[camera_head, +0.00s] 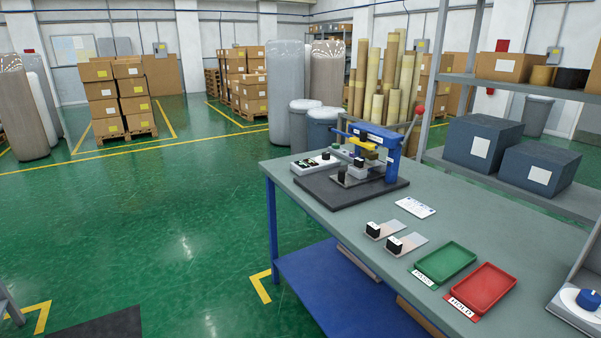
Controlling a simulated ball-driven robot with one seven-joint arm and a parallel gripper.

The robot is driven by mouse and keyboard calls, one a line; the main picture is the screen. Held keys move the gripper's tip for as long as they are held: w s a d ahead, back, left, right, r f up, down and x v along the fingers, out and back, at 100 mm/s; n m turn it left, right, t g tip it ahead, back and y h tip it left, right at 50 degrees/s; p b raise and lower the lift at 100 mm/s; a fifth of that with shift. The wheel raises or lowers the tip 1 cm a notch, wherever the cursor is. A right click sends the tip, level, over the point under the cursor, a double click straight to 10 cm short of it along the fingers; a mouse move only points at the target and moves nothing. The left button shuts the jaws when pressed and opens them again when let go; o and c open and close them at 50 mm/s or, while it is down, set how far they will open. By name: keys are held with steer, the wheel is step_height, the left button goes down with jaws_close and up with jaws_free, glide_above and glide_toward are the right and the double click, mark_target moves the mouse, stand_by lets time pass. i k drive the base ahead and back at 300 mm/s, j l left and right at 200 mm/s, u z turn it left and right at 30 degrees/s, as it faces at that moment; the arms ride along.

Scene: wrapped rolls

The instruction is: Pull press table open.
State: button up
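A blue press (376,140) with a red-knobbed lever (420,112) stands on a black board (329,194) at the far end of the workbench. A yellow part (362,144) sits at its upper front. The press table appears to be the low grey slide (352,181) at the foot of the press, with small dark and metal parts on it. It is too small to tell how far out the slide is. My gripper is not in view.
The grey-green workbench (370,234) carries a keypad box (315,163), a white card (415,208), two metal plates with black blocks (382,229), a green tray (446,262) and a red tray (482,289). A shelf rack (520,192) stands behind it. Open green floor lies left.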

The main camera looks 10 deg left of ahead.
mark_target(354, 177)
steer(key=i+u, duration=0.35)
steer(key=i, duration=0.25)
steer(key=i+u, duration=0.3)
steer(key=i, duration=0.35)
steer(key=i+l, duration=0.15)
steer(key=i, duration=0.25)
steer(key=i+l, duration=0.15)
steer(key=i, duration=0.3)
